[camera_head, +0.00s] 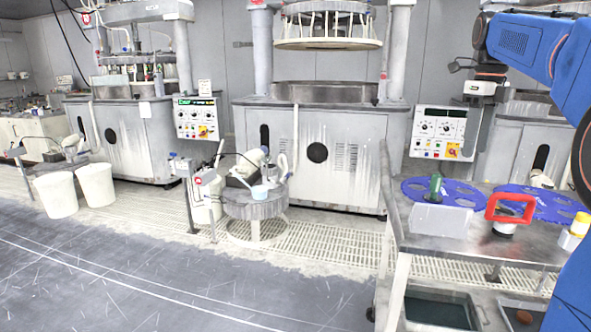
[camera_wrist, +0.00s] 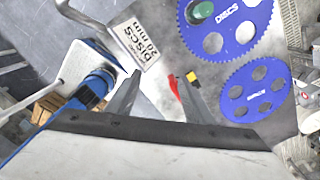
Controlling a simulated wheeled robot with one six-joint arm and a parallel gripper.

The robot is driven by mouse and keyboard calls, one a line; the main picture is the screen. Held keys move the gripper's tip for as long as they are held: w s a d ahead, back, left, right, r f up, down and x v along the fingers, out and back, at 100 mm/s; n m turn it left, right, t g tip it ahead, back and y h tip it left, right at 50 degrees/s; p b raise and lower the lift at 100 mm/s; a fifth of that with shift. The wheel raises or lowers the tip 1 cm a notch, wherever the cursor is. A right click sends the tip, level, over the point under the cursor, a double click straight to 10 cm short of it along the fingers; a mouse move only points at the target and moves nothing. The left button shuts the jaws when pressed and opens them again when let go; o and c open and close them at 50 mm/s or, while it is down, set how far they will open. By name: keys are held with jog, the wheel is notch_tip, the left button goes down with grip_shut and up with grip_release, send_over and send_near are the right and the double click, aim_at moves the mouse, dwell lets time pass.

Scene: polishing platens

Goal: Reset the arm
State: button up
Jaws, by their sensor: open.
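My blue arm reaches in from the right side of the head view, bent, with its wrist above the steel cart (camera_head: 470,243). In the wrist view my gripper (camera_wrist: 165,84) has its two dark fingers spread apart, with nothing held between them. The fingers point toward the cart top, where a red handle (camera_wrist: 176,88) and a small yellow piece (camera_wrist: 192,77) show near the right finger. The red handle (camera_head: 510,204) also shows on the cart in the head view, standing below and apart from the gripper.
Blue perforated discs (camera_wrist: 228,20) (camera_wrist: 256,88) lie on the cart, with a green object (camera_head: 435,187) on one. A "DISCS 20 mm" sign (camera_wrist: 137,38) stands beside them. Polishing machines (camera_head: 325,150) line the back. White bins (camera_head: 56,193) stand left. The front floor is clear.

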jog(key=s+a+f+n+t, duration=0.1)
jog(key=s+a+f+n, duration=0.45)
jog(key=s+n, duration=0.25)
jog(key=s+a+f+n+t, duration=0.2)
jog(key=s+a+f+n, duration=0.35)
jog(key=s+n, duration=0.2)
jog(key=s+a+f+n+t, duration=0.1)
jog(key=s+a+f+n, duration=0.1)
jog(key=s+f+n, duration=0.5)
jog(key=s+a+f+n, duration=0.2)
jog(key=s+f+n, duration=0.5)
jog(key=f, duration=0.5)
jog(key=shift+s+a+t, duration=0.15)
jog(key=shift+t, duration=0.25)
